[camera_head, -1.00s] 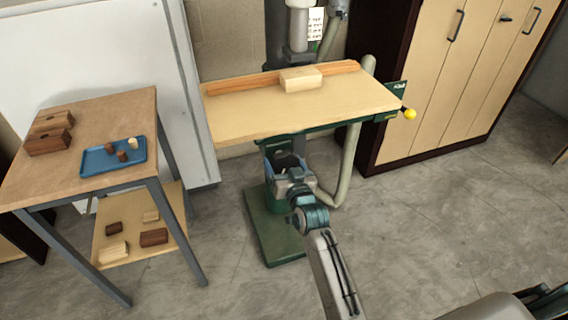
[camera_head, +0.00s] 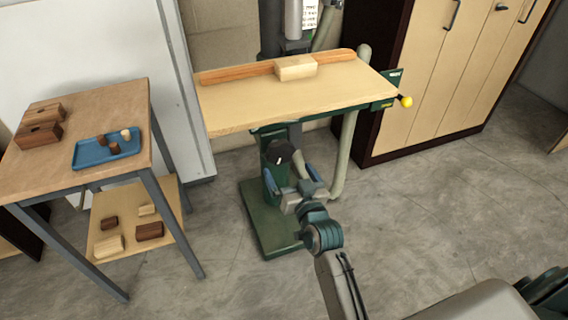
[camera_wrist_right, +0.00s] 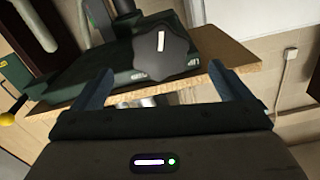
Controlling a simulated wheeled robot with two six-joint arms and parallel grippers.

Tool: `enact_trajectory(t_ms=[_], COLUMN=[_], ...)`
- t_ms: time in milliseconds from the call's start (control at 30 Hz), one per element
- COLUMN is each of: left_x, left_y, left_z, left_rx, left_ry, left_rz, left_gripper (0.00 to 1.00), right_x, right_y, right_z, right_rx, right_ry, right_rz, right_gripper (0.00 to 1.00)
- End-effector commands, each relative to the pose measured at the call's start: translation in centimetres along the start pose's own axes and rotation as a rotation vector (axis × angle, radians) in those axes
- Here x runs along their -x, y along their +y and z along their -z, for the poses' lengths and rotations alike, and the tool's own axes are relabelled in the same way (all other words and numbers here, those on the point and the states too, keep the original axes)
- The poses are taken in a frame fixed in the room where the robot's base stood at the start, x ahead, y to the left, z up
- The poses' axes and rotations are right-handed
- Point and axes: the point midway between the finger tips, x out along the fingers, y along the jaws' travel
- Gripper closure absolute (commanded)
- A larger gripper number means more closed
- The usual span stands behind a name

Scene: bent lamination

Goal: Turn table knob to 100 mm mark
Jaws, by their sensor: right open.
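The table knob (camera_head: 281,152) is dark and lobed, on the machine column under the wooden table (camera_head: 285,105). In the right wrist view the knob (camera_wrist_right: 163,48) shows a white pointer line, nearly vertical in the picture. My right gripper (camera_head: 291,180) is open just in front of and below the knob. In the wrist view its two blue fingers (camera_wrist_right: 160,72) are spread wide with nothing between them; the knob lies beyond the tips, apart from them. A 100 mm mark cannot be read in either view. My left gripper is not in view.
A wooden block (camera_head: 296,69) and an orange fence (camera_head: 235,73) lie on the table. A yellow ball handle (camera_head: 406,101) sticks out right. A pale hose (camera_head: 346,150) hangs right of the column. A side bench (camera_head: 60,95) with a blue tray (camera_head: 84,151) stands left.

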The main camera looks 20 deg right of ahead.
Motion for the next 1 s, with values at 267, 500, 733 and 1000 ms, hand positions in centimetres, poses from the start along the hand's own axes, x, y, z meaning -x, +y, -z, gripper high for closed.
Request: enact_trajectory(t_ms=[267, 500, 733, 1000], left_x=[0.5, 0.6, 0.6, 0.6], left_y=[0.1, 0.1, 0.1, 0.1], left_z=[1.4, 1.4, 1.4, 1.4], left_rx=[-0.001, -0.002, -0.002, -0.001], left_ry=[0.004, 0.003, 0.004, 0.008], left_rz=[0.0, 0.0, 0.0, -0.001], left_gripper=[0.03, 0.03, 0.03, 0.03], right_x=[2.5, 2.5, 2.5, 2.6], right_y=[0.0, 0.0, 0.0, 1.4], right_z=[0.0, 0.0, 0.0, -8.1], right_rx=[0.0, 0.001, 0.001, 0.026], right_ry=[-0.001, 0.0, 0.0, -0.166], right_rz=[0.0, 0.0, 0.0, -0.009], right_gripper=[0.03, 0.03, 0.03, 0.03])
